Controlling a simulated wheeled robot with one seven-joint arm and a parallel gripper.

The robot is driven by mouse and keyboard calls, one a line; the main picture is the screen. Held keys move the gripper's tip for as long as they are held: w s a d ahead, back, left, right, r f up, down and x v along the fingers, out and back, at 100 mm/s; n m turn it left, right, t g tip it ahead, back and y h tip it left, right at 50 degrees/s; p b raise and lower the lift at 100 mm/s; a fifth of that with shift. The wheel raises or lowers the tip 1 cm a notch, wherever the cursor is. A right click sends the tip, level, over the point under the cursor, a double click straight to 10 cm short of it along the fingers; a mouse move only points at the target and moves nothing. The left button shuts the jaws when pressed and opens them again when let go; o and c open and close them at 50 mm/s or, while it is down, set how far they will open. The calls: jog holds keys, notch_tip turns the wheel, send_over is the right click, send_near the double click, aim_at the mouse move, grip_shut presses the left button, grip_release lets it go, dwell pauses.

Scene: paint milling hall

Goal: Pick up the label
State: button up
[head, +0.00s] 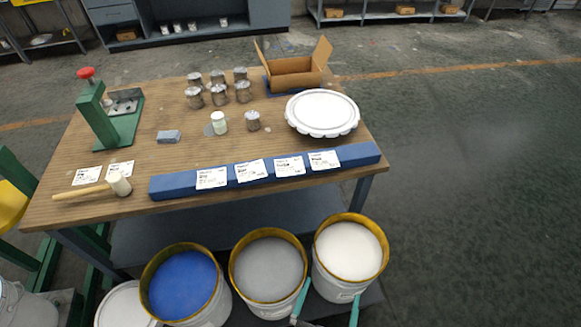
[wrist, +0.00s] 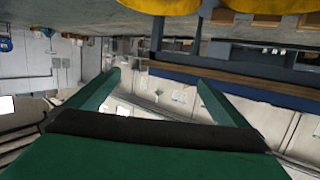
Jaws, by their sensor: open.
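Several white printed labels show in the head view. A row of them lies along a long blue bar (head: 361,154) at the table's front edge: one at the left (head: 211,178), two in the middle (head: 251,170) (head: 289,165) and one at the right (head: 324,160). Two more labels (head: 87,176) (head: 120,168) lie flat at the table's left, near a mallet. My gripper (head: 332,287) is at the bottom of the head view, in front of the table by the buckets. Its teal fingers are apart and empty, as in the wrist view (wrist: 158,84). No label is recognisable in the wrist view.
Open buckets of blue (head: 183,284), grey (head: 268,268) and white (head: 348,250) stand before the table. A mallet (head: 118,183), green press (head: 104,118), small tins (head: 215,88), white round lid (head: 322,112) and open carton (head: 293,72) occupy the wooden tabletop (head: 160,170). Floor at right is clear.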

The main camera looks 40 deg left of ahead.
jog(key=w+a+r+n+y, duration=0.1)
jog(key=w+a+n+y, duration=0.25)
jog(key=w+a, duration=0.55)
jog(key=n+g+y, duration=0.3)
jog(key=y, duration=0.2)
send_near(289, 166)
jog(key=x, duration=0.3)
jog(key=shift+w+a, duration=0.25)
jog(key=shift+a, duration=0.05)
jog(key=c, duration=1.1)
